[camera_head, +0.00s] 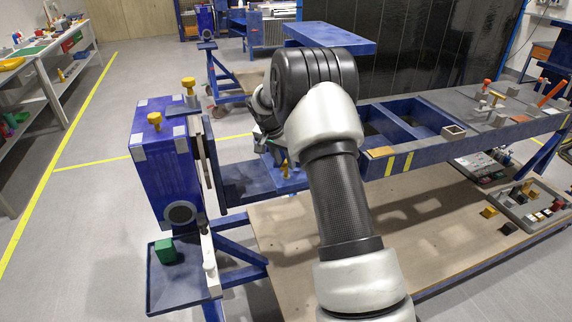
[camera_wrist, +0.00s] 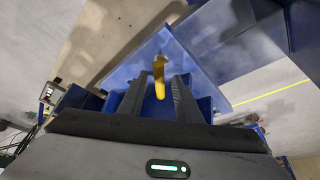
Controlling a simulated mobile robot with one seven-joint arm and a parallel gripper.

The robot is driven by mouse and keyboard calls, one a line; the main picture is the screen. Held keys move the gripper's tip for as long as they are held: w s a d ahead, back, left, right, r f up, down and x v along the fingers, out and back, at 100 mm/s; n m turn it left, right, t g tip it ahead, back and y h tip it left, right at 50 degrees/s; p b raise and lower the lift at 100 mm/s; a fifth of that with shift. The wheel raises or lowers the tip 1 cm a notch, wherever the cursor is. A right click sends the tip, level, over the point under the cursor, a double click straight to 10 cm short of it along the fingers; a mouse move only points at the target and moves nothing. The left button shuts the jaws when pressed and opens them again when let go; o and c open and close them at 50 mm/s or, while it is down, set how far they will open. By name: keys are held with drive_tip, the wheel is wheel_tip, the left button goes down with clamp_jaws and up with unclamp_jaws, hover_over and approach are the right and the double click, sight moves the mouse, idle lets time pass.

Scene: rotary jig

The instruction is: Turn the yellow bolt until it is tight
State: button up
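A yellow bolt (camera_wrist: 159,75) shows between and beyond my fingers in the wrist view, over a blue surface. In the head view a yellow piece (camera_head: 284,168) shows just below my wrist, partly hidden by the arm. My gripper (camera_wrist: 161,84) is open, with a gap on both sides of the bolt. I cannot tell how deep the bolt sits between the fingers. In the head view my fingers are mostly hidden. Two other yellow bolts stand on the blue jig box: one on top (camera_head: 154,121) and one behind it (camera_head: 188,86).
The blue jig box (camera_head: 160,165) stands at left, with a blue tray (camera_head: 165,290) holding a green block (camera_head: 165,251) below. A blue bench (camera_head: 440,150) with loose parts runs to the right. A parts tray (camera_head: 540,215) lies on the lower wooden shelf (camera_head: 430,235).

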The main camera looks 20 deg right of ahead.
sight(285, 162)
drive_tip(key=shift+x, duration=1.45)
drive_tip(key=shift+c, duration=0.4)
clamp_jaws()
drive_tip(key=shift+w+a+f+m+g+b, duration=0.1)
drive_tip(key=shift+m+g+b, duration=0.2)
drive_tip(key=shift+m+b, duration=0.75)
drive_tip(key=shift+m+g+h+b, duration=0.3)
drive_tip(key=shift+m+b, duration=0.15)
drive_tip(key=shift+m, duration=0.4)
drive_tip(key=m+g, duration=0.1)
drive_tip(key=m, duration=0.1)
drive_tip(key=m+g+p, duration=0.1)
drive_tip(key=m, duration=0.2)
drive_tip(key=shift+r, duration=0.25)
drive_tip(key=shift+m, duration=0.4)
